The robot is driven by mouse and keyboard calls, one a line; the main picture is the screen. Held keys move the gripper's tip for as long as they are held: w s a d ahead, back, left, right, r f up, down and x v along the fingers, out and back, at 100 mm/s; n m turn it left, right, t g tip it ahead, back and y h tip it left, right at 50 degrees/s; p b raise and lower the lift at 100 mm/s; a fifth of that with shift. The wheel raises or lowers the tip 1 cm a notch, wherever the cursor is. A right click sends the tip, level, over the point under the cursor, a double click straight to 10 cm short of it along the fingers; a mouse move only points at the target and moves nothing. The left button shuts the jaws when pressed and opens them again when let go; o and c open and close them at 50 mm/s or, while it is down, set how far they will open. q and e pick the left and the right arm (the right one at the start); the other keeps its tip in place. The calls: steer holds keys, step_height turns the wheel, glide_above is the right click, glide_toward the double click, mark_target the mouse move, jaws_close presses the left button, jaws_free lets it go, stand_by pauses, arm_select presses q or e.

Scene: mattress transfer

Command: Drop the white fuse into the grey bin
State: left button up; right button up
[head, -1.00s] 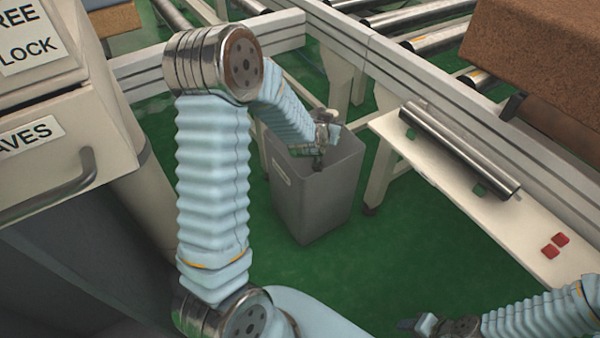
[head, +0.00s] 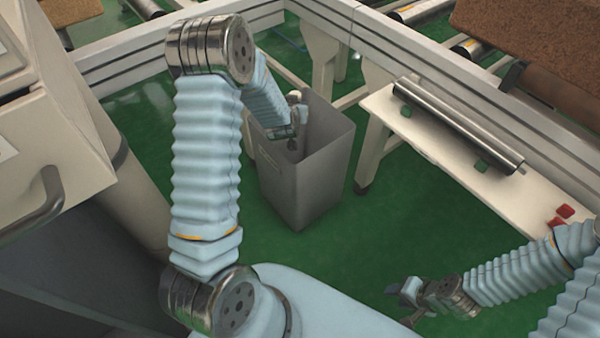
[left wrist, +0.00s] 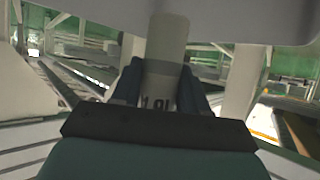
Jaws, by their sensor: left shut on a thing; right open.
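The grey bin (head: 318,185) stands on the green floor near the middle of the head view. My left gripper (head: 292,142) is at the bin's opening, near its left side, and the arm hides part of the rim. In the left wrist view, the left gripper (left wrist: 160,88) is shut on the white fuse (left wrist: 166,42), a pale cylinder with dark lettering near the fingers. The fuse is too small to make out clearly in the head view. My right gripper (head: 403,292) is open and empty, low over the floor at the lower right.
A pale frame rail (head: 340,25) runs behind. A cream cabinet (head: 60,160) stands at the left. Floor in front of the bin is clear.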

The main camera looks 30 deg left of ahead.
arm_select(q)
steer(key=o, duration=1.2)
steer(key=v, duration=1.4)
steer(key=shift+f, duration=0.1)
steer(key=shift+d, duration=0.1)
